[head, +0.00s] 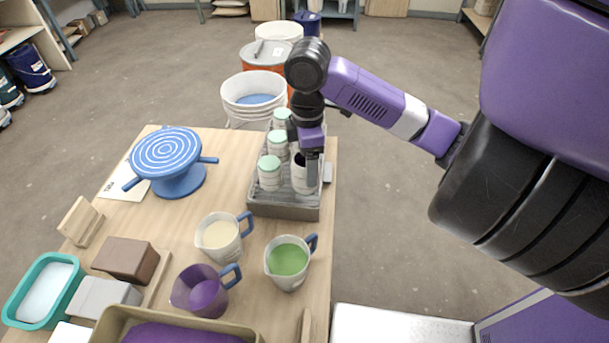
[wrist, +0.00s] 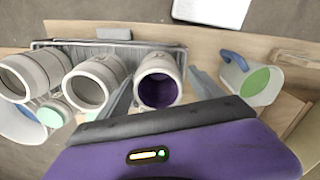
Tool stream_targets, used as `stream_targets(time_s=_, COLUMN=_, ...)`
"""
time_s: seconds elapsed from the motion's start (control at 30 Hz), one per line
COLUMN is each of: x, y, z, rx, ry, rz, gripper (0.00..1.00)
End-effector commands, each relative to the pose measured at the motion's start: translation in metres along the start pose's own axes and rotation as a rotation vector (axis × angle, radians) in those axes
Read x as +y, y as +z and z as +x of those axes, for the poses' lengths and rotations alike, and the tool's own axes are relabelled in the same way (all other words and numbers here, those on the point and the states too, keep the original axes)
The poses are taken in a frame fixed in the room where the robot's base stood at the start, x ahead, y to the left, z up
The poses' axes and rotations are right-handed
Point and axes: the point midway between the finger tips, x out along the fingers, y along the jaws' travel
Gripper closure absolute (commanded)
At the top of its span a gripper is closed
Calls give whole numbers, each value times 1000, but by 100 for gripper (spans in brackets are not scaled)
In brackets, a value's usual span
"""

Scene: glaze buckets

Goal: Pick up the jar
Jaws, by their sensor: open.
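A pale jar with an open top and dark inside (head: 299,182) stands in the grey tray (head: 285,211) on the table. In the wrist view this jar (wrist: 157,62) shows a purple inside. My gripper (head: 312,165) points down over the tray's right side and partly hides the jar. In the wrist view my gripper (wrist: 160,88) is open, with one finger on each side of the purple-lined jar. I cannot tell whether the fingers touch it. Other jars share the tray, some with pale green lids (head: 269,163); two more open jars (wrist: 93,85) show in the wrist view.
Pitchers with cream (head: 219,238), green (head: 288,261) and purple (head: 202,292) contents stand in front of the tray. A blue banding wheel (head: 178,183) is at left. White buckets (head: 254,104) stand beyond the table. Bare tabletop lies left of the tray.

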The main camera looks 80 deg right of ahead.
Motion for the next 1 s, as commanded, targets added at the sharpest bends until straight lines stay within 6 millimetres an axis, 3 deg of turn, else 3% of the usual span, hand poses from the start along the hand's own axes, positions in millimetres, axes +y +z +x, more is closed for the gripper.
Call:
stream_targets(time_s=0.4, x=3, y=-1, z=50, rx=3, ry=-1, rz=0, gripper=24)
stream_targets(time_s=0.7, x=3, y=-1, z=56, rx=2, ry=2, rz=-1, gripper=24)
stream_targets(time_s=1.0, x=3, y=-1, z=55, rx=3, ry=2, rz=-1, gripper=81)
